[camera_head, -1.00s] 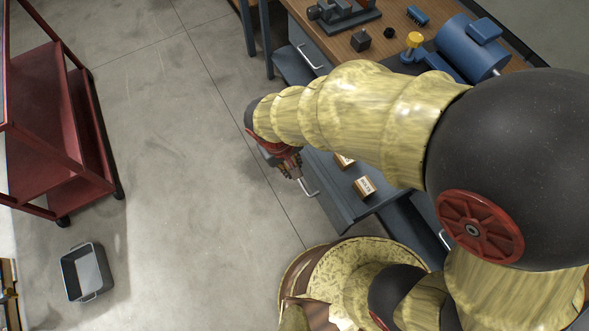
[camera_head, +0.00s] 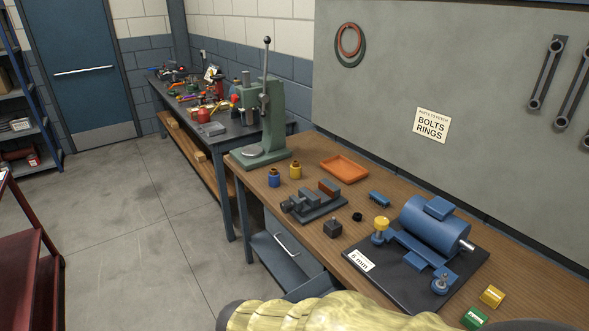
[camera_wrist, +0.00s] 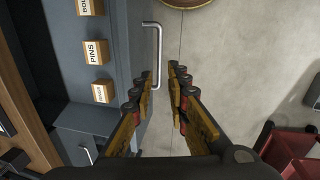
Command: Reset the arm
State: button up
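My gripper (camera_wrist: 156,80) shows in the wrist view with its two fingers apart and nothing between them. It points over a drawer front with a bar handle (camera_wrist: 158,50), which shows beyond and between the fingertips; I cannot tell the distance. In the head view only the top of my yellow mottled arm shows at the bottom edge, and the gripper itself is out of frame.
The open drawer (camera_wrist: 118,35) holds small labelled boxes, one marked PINS (camera_wrist: 97,52). The workbench (camera_head: 325,235) carries a blue cylindrical casing (camera_head: 430,225), a vise (camera_head: 314,203) and an orange tray (camera_head: 344,168). A red cart (camera_head: 35,255) stands left; floor between is clear.

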jog(key=s+d+r+m+t+y, duration=0.2)
jog(key=d+r+m, duration=0.6)
jog(key=d+r, duration=1.4)
jog(key=shift+s+d+t, duration=0.7)
jog(key=shift+d+t, duration=0.4)
jog(key=shift+t, duration=0.1)
